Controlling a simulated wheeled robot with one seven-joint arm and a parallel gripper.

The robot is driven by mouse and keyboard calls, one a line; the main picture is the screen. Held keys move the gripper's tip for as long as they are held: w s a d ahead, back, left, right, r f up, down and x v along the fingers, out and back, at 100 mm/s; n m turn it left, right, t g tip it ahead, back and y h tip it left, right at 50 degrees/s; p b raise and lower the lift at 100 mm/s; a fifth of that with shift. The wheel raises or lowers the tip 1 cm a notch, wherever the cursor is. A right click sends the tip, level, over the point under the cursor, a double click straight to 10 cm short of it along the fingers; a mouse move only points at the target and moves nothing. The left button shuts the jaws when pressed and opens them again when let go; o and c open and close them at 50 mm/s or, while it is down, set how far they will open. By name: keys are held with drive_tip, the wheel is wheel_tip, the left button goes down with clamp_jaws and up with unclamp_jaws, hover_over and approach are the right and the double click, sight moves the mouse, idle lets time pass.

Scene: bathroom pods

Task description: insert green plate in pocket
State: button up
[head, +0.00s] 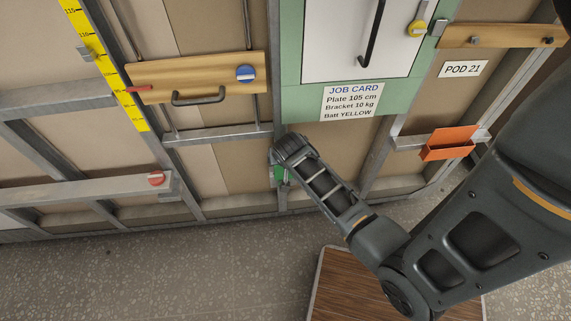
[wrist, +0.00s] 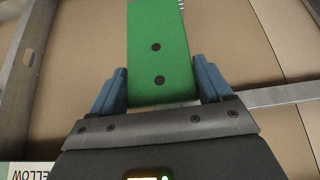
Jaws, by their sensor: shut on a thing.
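The green plate (wrist: 158,55) has two dark holes and extends upward out of the wrist view. My gripper (wrist: 160,88) is shut on it, with a blue finger on each side. In the head view, my gripper (head: 281,166) is low by a metal stud below the job card, and a bit of the green plate (head: 279,174) shows beside it. Most of the plate is hidden there. An orange open-topped holder (head: 447,152), which may be the pocket, is on the frame at the right, apart from my gripper.
A wooden board (head: 200,75) with a dark handle and a blue round knob is at upper left. The job card (head: 351,101) hangs on a green panel (head: 290,98). A steel rail with a red knob (head: 155,178) is at left. A wood-topped surface (head: 340,290) is below.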

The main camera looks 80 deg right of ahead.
drive_tip(key=d, duration=0.1)
drive_tip(key=w+d+b, duration=0.1)
drive_tip(key=d+f, duration=0.1)
drive_tip(key=d, duration=0.1)
drive_tip(key=shift+w, duration=0.35)
idle(2.3)
wheel_tip(320, 180, down, 6)
drive_tip(key=b, duration=0.4)
idle(3.3)
drive_tip(key=o, duration=1.1)
drive_tip(key=shift+f, duration=0.1)
drive_tip(key=shift+s+a, duration=0.1)
drive_tip(key=v, duration=0.7)
drive_tip(key=shift+a+r, duration=0.15)
drive_tip(key=shift+r, duration=0.15)
